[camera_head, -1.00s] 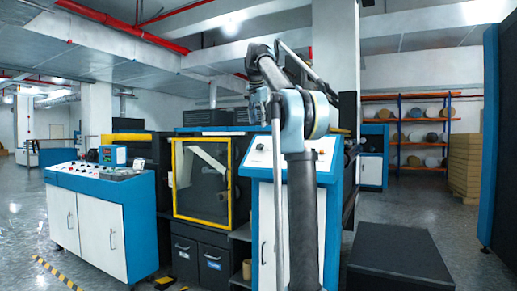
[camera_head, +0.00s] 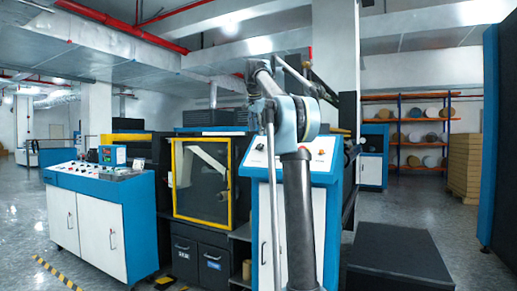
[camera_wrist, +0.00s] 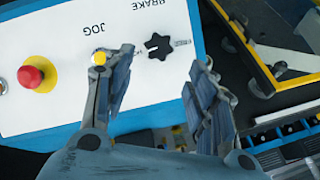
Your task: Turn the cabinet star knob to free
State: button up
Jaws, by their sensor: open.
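The black star knob (camera_wrist: 158,46) sits on the white sloped panel (camera_wrist: 40,115) of the blue cabinet. In the wrist view the panel's words BRAKE and JOG appear upside down. My gripper (camera_wrist: 155,68) is open and empty, its two fingers on either side of the knob in the picture; the gap to the panel cannot be judged. In the head view a small dark spot on the cabinet panel (camera_head: 325,163) looks like the star knob (camera_head: 259,147), and my arm stands in front of the panel.
A red push button (camera_wrist: 30,77) on a yellow base and a yellow button (camera_wrist: 99,58) are on the same panel. A yellow-framed door (camera_head: 202,222) stands left of the cabinet. A control desk (camera_head: 98,185) stands farther left, and a low black block (camera_head: 398,255) lies at right.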

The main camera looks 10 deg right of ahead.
aim_at(259, 145)
jog(key=x, duration=0.9)
jog(key=shift+w+f, duration=0.1)
jog(key=shift+f, duration=0.25)
jog(key=c, duration=1)
